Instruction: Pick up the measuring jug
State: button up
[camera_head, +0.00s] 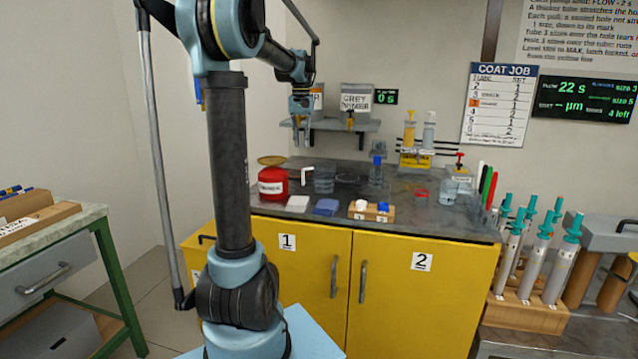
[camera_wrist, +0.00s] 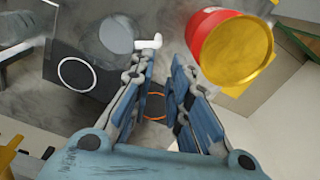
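A clear round vessel with a white handle, which looks like the measuring jug (camera_head: 324,179), stands on the dark counter. Its white handle points left in the head view. In the wrist view the jug (camera_wrist: 115,36) is at upper left, with the handle reaching right towards my left fingertip. My gripper (camera_head: 301,140) hangs above the counter, pointing down, higher than the jug and apart from it. In the wrist view my gripper (camera_wrist: 163,68) has its fingers apart with nothing between them; an orange ring on the surface shows below the gap.
A red can (camera_head: 272,184) with a yellow top stands left of the jug; it also shows right of my fingers in the wrist view (camera_wrist: 215,45). White and blue pads and a small wooden block (camera_head: 371,212) lie in front. Dispensers (camera_head: 356,100) hang on a shelf behind.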

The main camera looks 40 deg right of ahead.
aim_at(303, 177)
notch_tip(303, 177, down, 15)
jog(key=shift+s+d+r, duration=0.1)
grip_shut()
dwell(0.6)
